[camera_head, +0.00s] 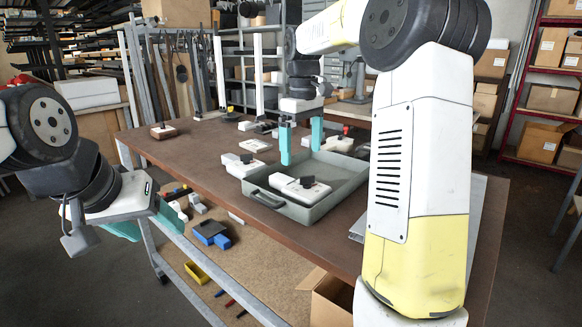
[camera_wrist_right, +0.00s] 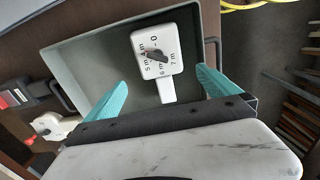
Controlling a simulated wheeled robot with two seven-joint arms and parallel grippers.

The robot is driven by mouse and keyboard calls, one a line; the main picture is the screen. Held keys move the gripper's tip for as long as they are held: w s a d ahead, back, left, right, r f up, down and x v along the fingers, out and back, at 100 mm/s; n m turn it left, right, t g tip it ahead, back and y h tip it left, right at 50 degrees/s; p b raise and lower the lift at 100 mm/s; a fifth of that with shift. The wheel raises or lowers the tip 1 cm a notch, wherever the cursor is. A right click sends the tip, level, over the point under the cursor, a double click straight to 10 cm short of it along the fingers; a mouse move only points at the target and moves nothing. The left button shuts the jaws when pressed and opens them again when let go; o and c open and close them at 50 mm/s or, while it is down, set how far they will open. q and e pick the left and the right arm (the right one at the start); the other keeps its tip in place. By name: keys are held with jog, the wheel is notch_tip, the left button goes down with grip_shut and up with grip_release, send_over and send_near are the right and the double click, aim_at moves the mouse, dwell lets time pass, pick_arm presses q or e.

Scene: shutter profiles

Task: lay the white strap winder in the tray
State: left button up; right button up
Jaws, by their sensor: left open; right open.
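A white piece with a black knob and metre marks (camera_head: 300,188), which looks like the strap winder, lies flat in the grey tray (camera_head: 345,192). It also shows in the right wrist view (camera_wrist_right: 168,44), its narrow end towards my gripper. My right gripper (camera_head: 301,142) is open and empty over the tray. In the right wrist view its teal fingertips (camera_wrist_right: 160,85) stand wide apart on either side of the winder's narrow end, with gaps to it. My left gripper (camera_head: 148,224) is open and empty, off the table's left side.
On the brown table (camera_head: 200,145), white pieces (camera_head: 243,165) stand close to the tray's far left side, and others (camera_head: 338,143) lie behind it. A small block with a post (camera_head: 163,130) stands at the left. A lower shelf (camera_head: 225,265) holds blue and yellow bins.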

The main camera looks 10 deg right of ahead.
jog(key=s+r+m+t, duration=0.3)
jog(key=s+r, duration=0.1)
jog(key=s, duration=0.7)
jog(key=s+a+f+m+t+y, duration=0.1)
jog(key=s+f+m, duration=0.1)
jog(key=s, duration=0.4)
jog(key=s+a+f+m+t+y, duration=0.1)
jog(key=s+f+m+t, duration=0.1)
jog(key=s+f, duration=0.2)
jog(key=s, duration=0.3)
jog(key=shift+s+f, duration=0.15)
jog(key=shift+f, duration=0.25)
